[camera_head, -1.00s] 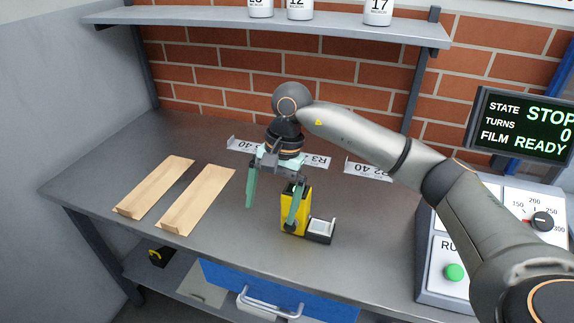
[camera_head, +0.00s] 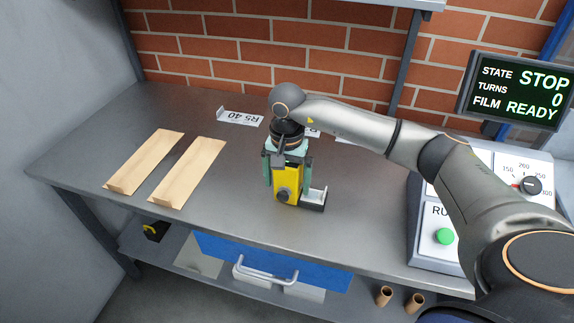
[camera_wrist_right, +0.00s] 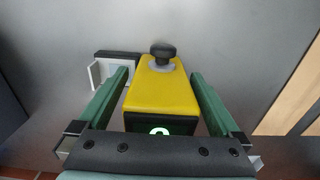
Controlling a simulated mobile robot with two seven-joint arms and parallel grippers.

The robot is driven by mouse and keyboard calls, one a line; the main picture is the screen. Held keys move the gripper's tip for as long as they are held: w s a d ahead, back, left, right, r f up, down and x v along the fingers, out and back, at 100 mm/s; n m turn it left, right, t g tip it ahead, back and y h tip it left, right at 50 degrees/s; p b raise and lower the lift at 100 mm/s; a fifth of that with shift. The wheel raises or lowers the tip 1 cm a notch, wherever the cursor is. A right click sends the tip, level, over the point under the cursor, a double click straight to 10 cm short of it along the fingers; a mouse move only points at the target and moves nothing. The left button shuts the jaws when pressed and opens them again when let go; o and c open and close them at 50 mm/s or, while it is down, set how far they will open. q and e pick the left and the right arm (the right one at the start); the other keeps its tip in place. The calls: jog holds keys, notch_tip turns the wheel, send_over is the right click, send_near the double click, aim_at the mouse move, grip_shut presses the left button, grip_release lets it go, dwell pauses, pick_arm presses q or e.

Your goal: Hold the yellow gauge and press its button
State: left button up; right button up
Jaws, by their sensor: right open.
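The yellow gauge (camera_head: 291,184) stands on the bench, with a dark round button (camera_head: 283,196) on the side facing me. In the right wrist view its yellow body (camera_wrist_right: 160,92) lies between the fingers, with the black button (camera_wrist_right: 162,50) beyond and part of a lit digit on its dark face. My right gripper (camera_head: 285,184) is open, with one green finger on each side of the gauge. In the right wrist view, narrow gaps show between the fingers and the gauge. My left gripper is out of view.
A small black-and-white holder (camera_head: 314,197) sits right beside the gauge. Two tan folded strips (camera_head: 145,160) lie at the left. A control box with a green button (camera_head: 445,236) stands at the right, below a screen (camera_head: 518,92) reading STOP. The bench between strips and gauge is clear.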

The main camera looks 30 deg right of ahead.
jog(key=shift+f, duration=0.65)
jog(key=shift+c, duration=0.4)
jog(key=c, duration=0.9)
grip_shut()
